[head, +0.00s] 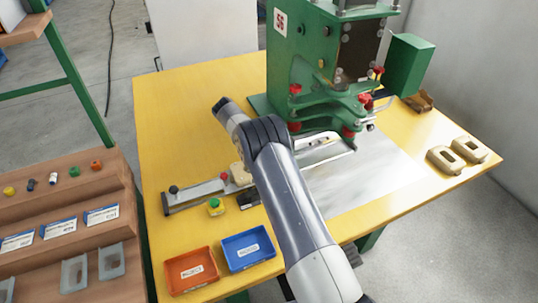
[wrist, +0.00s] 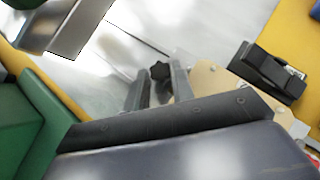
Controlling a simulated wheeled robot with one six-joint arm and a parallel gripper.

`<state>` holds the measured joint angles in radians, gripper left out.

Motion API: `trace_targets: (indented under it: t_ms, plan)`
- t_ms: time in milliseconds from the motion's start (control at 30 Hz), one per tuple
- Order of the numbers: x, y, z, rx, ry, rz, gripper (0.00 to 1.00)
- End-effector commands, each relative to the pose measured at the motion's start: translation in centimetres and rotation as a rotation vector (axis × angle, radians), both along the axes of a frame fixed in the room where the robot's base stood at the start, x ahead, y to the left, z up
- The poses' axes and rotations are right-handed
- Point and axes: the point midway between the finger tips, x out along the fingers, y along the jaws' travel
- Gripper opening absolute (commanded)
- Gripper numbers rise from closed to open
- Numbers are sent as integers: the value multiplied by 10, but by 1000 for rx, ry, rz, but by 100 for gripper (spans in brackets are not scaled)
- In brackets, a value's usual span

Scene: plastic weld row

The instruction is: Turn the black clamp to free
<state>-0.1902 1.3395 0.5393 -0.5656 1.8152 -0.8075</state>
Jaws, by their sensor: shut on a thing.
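The black clamp shows in the wrist view as a dark star-shaped knob (wrist: 160,71) above bright sheet metal. My gripper (wrist: 158,82) has one finger on each side of the knob and is shut on it. A beige block (wrist: 208,76) sits just right of the fingers. The lower part of the clamp is hidden by the fingers, so I cannot tell which way it is turned. In the head view my arm covers both the gripper and this clamp.
A green machine (head: 283,60) stands at the back of the yellow table (head: 190,100). At left a metal rail (head: 200,195) carries another black knob (head: 173,189).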

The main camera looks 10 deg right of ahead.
Motion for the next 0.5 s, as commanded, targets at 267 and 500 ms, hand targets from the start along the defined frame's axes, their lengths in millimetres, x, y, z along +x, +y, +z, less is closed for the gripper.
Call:
trace_targets:
  t_ms: [267,500]
  plan:
    - [2,-2,2,0,1,-158,1]
    - [3,-3,1,0,2,-228,1]
